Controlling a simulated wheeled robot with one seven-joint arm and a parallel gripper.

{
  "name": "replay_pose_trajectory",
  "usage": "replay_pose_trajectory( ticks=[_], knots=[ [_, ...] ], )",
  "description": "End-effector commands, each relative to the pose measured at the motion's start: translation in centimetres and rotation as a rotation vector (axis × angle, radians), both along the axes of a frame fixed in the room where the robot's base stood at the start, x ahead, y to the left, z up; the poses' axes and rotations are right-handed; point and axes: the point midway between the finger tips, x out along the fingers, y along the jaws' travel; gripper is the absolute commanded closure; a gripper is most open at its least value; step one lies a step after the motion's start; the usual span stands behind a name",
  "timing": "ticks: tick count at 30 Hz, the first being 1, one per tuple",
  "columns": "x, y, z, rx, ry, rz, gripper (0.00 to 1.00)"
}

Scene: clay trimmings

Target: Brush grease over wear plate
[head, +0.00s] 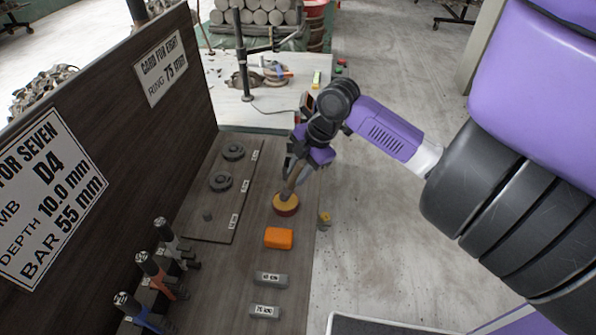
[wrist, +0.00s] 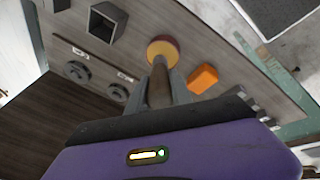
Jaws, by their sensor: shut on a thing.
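My gripper (head: 297,168) is shut on a brush with a wooden handle (wrist: 159,88) and points down over the dark bench. The brush's lower end meets a round yellow-topped pot with a red side (head: 286,207); I cannot tell whether it touches or is inside. The pot also shows in the wrist view (wrist: 164,46). The bristles are hidden. A dark flat board (head: 207,232) left of the pot carries two round dark discs (head: 220,181) and a small peg, with small labels along its edge. I cannot tell which part is the wear plate.
An orange block (head: 278,238) lies just in front of the pot, with two labelled grey bars (head: 265,311) nearer. Several upright tools (head: 162,276) stand at the left, by a tall dark panel (head: 110,120) with signs. A small yellow item (head: 324,220) sits by the right edge.

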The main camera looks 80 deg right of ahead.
Motion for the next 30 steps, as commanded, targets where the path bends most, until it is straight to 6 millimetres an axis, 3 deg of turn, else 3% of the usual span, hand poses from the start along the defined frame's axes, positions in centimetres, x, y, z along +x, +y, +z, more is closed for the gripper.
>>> replay_pose_trajectory(
  ticks=[30],
  knots=[
    [0.01, 0.0, -0.81, -0.001, -0.001, 0.0, 1.0]
  ],
)
